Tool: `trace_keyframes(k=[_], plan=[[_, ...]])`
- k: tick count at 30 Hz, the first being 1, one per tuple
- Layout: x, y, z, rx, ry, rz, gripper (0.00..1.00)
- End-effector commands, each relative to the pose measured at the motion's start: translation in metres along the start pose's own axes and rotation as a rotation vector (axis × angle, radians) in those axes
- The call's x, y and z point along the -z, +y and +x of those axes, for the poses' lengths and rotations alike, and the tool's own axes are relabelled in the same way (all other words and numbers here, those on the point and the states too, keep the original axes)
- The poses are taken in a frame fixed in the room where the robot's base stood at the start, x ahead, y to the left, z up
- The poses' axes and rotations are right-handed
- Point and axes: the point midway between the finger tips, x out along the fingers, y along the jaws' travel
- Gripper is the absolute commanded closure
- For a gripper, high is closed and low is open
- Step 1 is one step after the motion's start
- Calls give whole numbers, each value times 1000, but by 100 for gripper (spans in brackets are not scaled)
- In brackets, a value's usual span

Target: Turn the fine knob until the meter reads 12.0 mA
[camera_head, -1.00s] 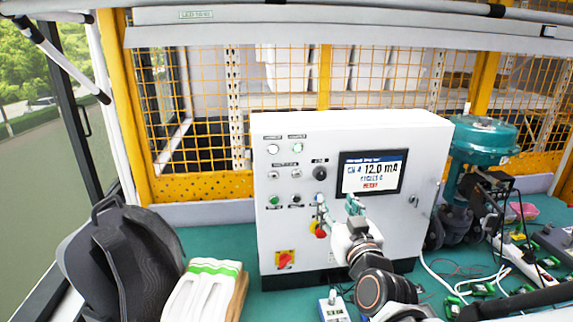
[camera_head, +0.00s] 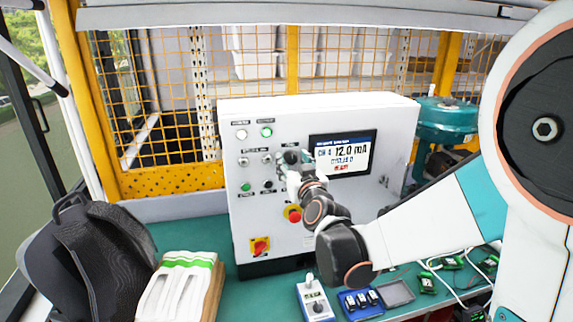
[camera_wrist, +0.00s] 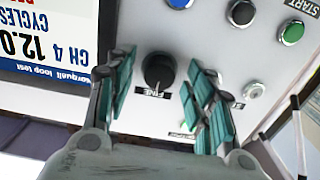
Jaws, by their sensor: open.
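The black round fine knob (camera_head: 291,157) is on the white cabinet's front, left of the meter screen (camera_head: 342,154). The screen reads CH 4, 12.0 mA, with smaller text below that I cannot read. My gripper (camera_head: 290,172) is at the knob and partly hides it. In the wrist view, which is upside down, the knob (camera_wrist: 158,70) sits between the open fingers of my gripper (camera_wrist: 163,88), with a gap on each side. The label beside the knob is too blurred to read fully. Part of the screen (camera_wrist: 45,38) shows there at the left.
Several other buttons and switches surround the knob, including a green button (camera_head: 246,187). A red-and-yellow switch (camera_head: 260,246) and a red button (camera_head: 293,213) are lower on the panel.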

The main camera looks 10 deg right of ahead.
Motion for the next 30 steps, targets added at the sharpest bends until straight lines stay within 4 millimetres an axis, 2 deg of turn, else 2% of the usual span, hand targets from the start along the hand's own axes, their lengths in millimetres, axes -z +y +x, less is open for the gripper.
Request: trace_keyframes(k=[9, 10, 15, 16, 24, 30], plan=[[0, 0, 3, 0, 0, 0, 51], [0, 0, 3, 0, 0, 0, 54], [0, 0, 3, 0, 0, 0, 92], [0, 0, 3, 0, 0, 0, 96], [0, 0, 3, 0, 0, 13, 96], [0, 0, 3, 0, 0, 86, 96]])
